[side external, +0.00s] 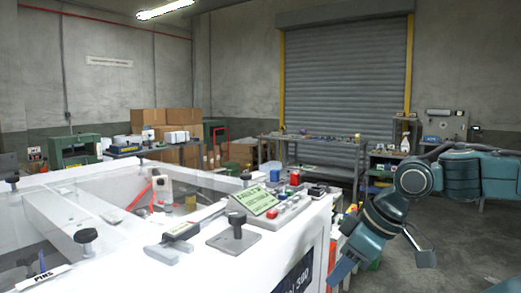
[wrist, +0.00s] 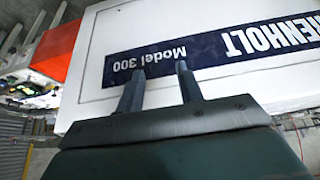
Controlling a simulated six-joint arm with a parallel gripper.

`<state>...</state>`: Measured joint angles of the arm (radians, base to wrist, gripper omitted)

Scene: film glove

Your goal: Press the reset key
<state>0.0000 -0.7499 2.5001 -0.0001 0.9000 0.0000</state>
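A small control panel (side external: 285,212) with several coloured keys or knobs sits on the top right corner of the white machine (side external: 215,262). A green display (side external: 256,200) stands tilted beside it. The key lettering is too small to read, so I cannot tell which key is the reset key. My gripper (side external: 338,274) is low at the machine's right side, below the panel and apart from it. In the wrist view, my gripper (wrist: 160,69) has two fingers spread with nothing between them. They point at the machine's white face (wrist: 110,28) with its dark "Model 300" label (wrist: 200,52).
Black knobs (side external: 86,238) and a lever on a grey plate (side external: 235,238) stick up from the machine top. A workbench (side external: 320,145) and cardboard boxes (side external: 148,118) stand behind. The floor at right is clear.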

